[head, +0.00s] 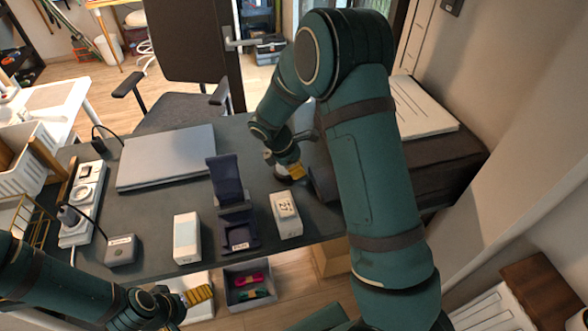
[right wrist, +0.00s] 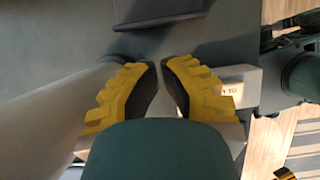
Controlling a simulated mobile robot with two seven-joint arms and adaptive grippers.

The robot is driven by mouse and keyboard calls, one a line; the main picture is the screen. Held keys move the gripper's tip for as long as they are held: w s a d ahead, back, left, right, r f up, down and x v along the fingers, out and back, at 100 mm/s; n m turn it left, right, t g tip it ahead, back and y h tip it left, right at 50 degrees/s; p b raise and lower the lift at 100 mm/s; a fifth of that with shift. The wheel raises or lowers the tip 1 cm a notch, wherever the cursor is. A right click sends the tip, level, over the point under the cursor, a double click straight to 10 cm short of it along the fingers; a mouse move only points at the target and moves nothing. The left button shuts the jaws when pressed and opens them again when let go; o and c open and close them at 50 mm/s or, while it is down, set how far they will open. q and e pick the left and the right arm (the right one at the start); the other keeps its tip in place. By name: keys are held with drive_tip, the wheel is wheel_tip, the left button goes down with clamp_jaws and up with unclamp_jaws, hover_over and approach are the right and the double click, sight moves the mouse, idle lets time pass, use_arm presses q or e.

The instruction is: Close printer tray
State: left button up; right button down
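A dark, low box (head: 455,165), which looks like the printer, stands at the right end of the desk with a white ruled sheet (head: 424,108) on top. My right arm hides much of its front. A dark piece (head: 323,184) shows left of the arm; I cannot tell whether it is the tray. My right gripper (head: 291,174) points down just left of this piece. In the right wrist view its yellow fingers (right wrist: 160,92) stand a little apart, with nothing clearly held. My left gripper (head: 196,298) is low at the left, below the desk's front edge; its opening is unclear.
The desk holds a closed laptop (head: 166,157), a white box (head: 186,238), an open dark blue case (head: 234,205), a white block marked 27 (head: 286,214), a small grey box (head: 122,250) and a power strip (head: 82,204). A grey bin (head: 249,284) stands below.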

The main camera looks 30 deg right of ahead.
sight(327, 183)
drive_tip(key=b+x, duration=0.1)
drive_tip(key=x, duration=0.6)
drive_tip(key=shift+d+f, duration=0.15)
drive_tip(key=shift+f, duration=0.25)
drive_tip(key=d, duration=0.2)
drive_tip(key=s+d, duration=0.1)
drive_tip(key=d, duration=0.3)
drive_tip(key=shift+s+d, duration=0.35)
drive_tip(key=shift+s, duration=0.05)
drive_tip(key=shift+r+p, duration=0.1)
drive_tip(key=shift+p, duration=0.25)
